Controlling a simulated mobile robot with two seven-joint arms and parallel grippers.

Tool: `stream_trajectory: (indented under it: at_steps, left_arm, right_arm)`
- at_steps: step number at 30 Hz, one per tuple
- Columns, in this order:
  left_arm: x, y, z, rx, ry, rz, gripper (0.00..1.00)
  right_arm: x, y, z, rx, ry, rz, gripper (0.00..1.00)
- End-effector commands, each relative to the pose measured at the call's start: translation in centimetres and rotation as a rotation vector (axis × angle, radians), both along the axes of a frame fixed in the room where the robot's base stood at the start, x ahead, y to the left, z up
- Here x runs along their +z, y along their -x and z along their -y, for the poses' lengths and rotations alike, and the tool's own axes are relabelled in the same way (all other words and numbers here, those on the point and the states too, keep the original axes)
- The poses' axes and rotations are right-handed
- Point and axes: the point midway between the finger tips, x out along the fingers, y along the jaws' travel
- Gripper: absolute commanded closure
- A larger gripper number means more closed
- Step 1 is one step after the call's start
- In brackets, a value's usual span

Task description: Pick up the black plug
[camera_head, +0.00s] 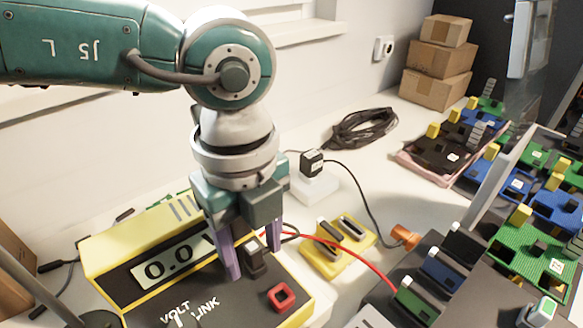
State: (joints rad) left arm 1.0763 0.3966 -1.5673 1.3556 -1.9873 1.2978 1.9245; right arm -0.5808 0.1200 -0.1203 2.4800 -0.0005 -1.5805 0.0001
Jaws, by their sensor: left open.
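My left gripper (252,252) points down over the front of the yellow and black volt meter box (200,290). Its purple fingers are apart, either side of a small black block (256,262) that looks like a plug standing on the box's dark face. Whether the fingers touch it I cannot tell. Another black plug (312,162), with a black cable, sits on a white block (315,185) behind and to the right of the gripper. A red square socket (281,297) is in front of the black block. My right gripper is not in view.
A yellow holder (338,258) with dark pieces, a red cable (352,249) and an orange piece (403,236) lie right of the box. Coloured circuit boards (530,240) crowd the right. A coiled black cable (362,128) and cartons (438,75) are behind.

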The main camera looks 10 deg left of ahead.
Motion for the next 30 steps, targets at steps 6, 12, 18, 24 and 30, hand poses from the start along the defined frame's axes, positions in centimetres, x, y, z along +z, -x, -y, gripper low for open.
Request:
stream_trajectory:
  at_steps: [6,12,18,24,30]
  left_arm:
    - [0.03,0.01,-0.01,0.0,0.0,0.0,0.62]
    - [0.04,0.0,-0.01,0.0,0.0,0.0,0.84]
    - [0.05,0.0,-0.01,0.0,0.0,0.0,1.0]
    - [0.05,0.01,-0.01,0.0,0.0,0.0,1.0]
    - [0.06,0.01,-0.01,0.0,0.0,0.0,1.0]
  right_arm:
    - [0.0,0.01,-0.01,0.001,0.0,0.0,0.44]
    - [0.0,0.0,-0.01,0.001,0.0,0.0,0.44]
    - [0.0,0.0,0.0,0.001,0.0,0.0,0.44]
    - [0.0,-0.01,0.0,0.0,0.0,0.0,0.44]
    - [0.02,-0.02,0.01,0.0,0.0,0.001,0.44]
